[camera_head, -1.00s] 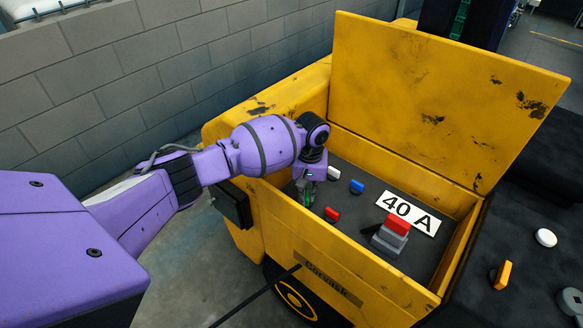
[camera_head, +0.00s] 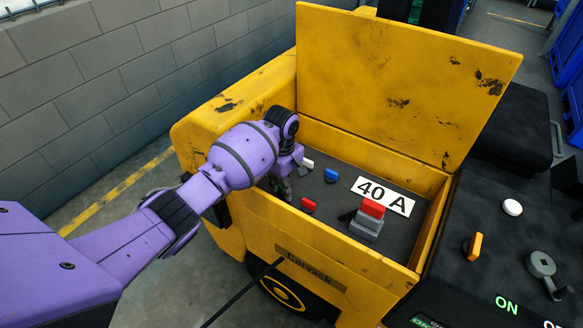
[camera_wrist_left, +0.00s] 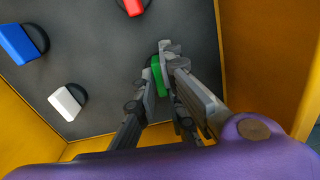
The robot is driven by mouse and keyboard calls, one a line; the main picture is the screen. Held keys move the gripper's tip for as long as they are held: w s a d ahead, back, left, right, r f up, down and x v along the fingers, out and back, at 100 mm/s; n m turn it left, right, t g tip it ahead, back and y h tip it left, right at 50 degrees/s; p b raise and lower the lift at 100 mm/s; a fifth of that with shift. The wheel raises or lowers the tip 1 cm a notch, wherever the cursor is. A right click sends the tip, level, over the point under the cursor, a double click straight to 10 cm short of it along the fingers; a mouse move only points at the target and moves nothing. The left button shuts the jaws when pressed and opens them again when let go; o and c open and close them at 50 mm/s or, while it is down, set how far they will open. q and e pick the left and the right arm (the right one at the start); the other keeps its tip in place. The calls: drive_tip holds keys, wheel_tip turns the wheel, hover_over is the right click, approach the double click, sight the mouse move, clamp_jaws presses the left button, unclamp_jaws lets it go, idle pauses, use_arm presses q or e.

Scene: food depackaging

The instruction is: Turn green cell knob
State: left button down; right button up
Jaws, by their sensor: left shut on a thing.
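The green cell knob (camera_wrist_left: 157,75) shows in the left wrist view, on the dark panel inside the yellow box, between my fingers. My left gripper (camera_wrist_left: 163,73) is shut on it. In the head view my left gripper (camera_head: 283,188) reaches down into the left part of the box, and the green knob is hidden there by the gripper. My right gripper is not in view.
On the same panel are a white knob (camera_head: 307,164), a blue knob (camera_head: 331,175), a red knob (camera_head: 308,205), a "40 A" label (camera_head: 384,195) and a grey block with a red top (camera_head: 371,210). Yellow walls (camera_head: 350,262) and a raised lid (camera_head: 400,80) enclose the panel.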

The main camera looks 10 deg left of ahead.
use_arm(q)
drive_tip(key=shift+w+a+r+n, duration=0.15)
drive_tip(key=shift+w+r+n, duration=0.1)
drive_tip(key=shift+n, duration=0.45)
drive_tip(key=c, duration=1.9)
unclamp_jaws()
drive_tip(key=shift+c, duration=0.2)
drive_tip(key=shift+o, duration=0.5)
drive_tip(key=shift+s+f, duration=0.15)
wheel_tip(320, 180, up, 12)
drive_tip(key=shift+s, duration=0.1)
